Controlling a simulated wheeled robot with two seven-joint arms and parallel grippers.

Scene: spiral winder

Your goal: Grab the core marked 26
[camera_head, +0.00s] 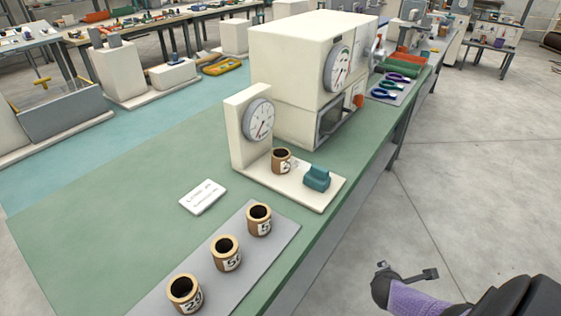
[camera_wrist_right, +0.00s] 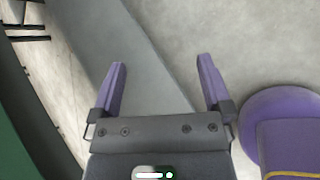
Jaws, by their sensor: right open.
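Three tan cores with dark hollow tops stand upright in a row on a grey mat (camera_head: 213,284). The nearest core (camera_head: 184,293) has a label starting with 2; its second digit is unclear. The middle core (camera_head: 226,253) and far core (camera_head: 259,220) have labels that seem to start with 5. A fourth core (camera_head: 281,160) stands on the white dial-scale platform (camera_head: 298,190); its label seems to start with 3. My right gripper (camera_head: 406,270) is open and empty, off the bench's right side. Its purple fingers (camera_wrist_right: 160,85) show spread over floor in the wrist view. My left gripper is not in view.
A teal block (camera_head: 317,178) sits on the scale platform. A white card (camera_head: 203,197) lies on the green bench (camera_head: 110,220). A large cream machine (camera_head: 300,60) stands behind the scale. Tools (camera_head: 390,87) lie farther back. Floor right of the bench is clear.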

